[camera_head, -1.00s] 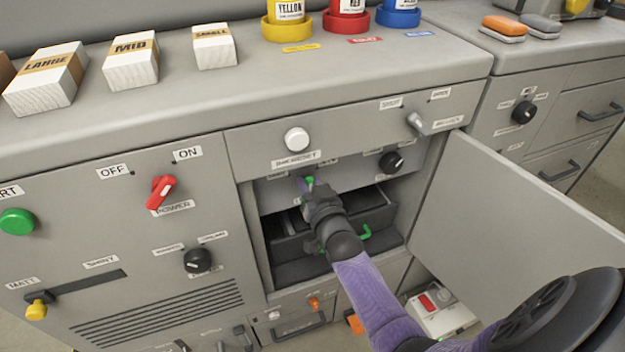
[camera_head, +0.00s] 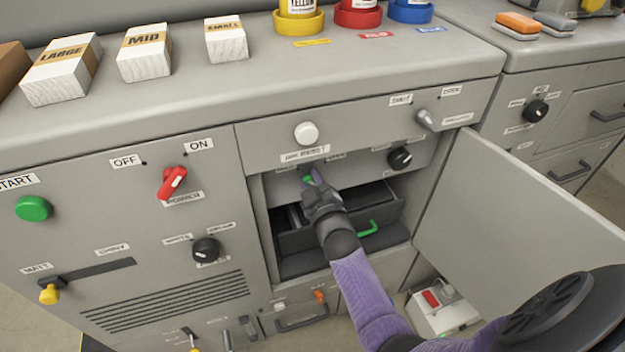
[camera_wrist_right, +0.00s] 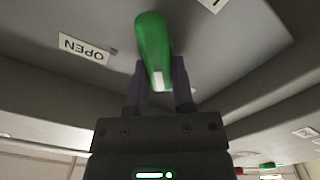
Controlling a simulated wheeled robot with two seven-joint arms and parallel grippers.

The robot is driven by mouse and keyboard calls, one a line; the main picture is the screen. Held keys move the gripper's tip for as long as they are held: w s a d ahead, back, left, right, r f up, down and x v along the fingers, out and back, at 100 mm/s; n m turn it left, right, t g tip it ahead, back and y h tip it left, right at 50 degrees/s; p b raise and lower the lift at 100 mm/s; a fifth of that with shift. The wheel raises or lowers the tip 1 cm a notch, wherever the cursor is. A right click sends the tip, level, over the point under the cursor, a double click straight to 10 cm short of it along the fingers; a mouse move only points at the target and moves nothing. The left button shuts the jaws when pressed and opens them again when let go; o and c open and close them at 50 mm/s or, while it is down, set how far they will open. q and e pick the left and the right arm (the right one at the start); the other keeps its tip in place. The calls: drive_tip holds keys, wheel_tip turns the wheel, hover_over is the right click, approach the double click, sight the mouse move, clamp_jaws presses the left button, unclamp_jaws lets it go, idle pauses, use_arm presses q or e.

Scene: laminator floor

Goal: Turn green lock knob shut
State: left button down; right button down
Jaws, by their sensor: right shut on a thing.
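The green lock knob (camera_wrist_right: 153,45) sits on a grey panel inside the open compartment, with an OPEN label (camera_wrist_right: 84,48) beside it in the right wrist view. In the head view only a small green part of the knob (camera_head: 309,179) shows past my gripper. My right gripper (camera_wrist_right: 160,85) is shut on the knob, one finger on each side of it. It also shows in the head view (camera_head: 316,187), reaching into the compartment. A white mark shows at the knob's near end. My left gripper is not in view.
The compartment door (camera_head: 520,205) stands open to the right of my arm. Below the knob is a dark drawer with a green handle (camera_head: 368,229). A black knob (camera_head: 400,158) and a white button (camera_head: 306,133) are close by. A red power knob (camera_head: 172,182) is at left.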

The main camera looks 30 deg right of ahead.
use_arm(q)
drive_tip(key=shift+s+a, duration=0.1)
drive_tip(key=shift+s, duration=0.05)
use_arm(e)
drive_tip(key=shift+a+f+n, duration=0.1)
drive_tip(key=shift+f+n, duration=0.05)
drive_tip(key=shift+n, duration=0.45)
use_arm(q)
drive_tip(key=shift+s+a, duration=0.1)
use_arm(e)
drive_tip(key=shift+c, duration=2.4)
unclamp_jaws()
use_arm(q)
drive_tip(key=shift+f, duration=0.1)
use_arm(e)
drive_tip(key=shift+s, duration=0.1)
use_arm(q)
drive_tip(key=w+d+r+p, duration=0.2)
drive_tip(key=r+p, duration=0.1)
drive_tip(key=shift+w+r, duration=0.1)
use_arm(e)
drive_tip(key=v, duration=0.9)
drive_tip(key=shift+s, duration=0.4)
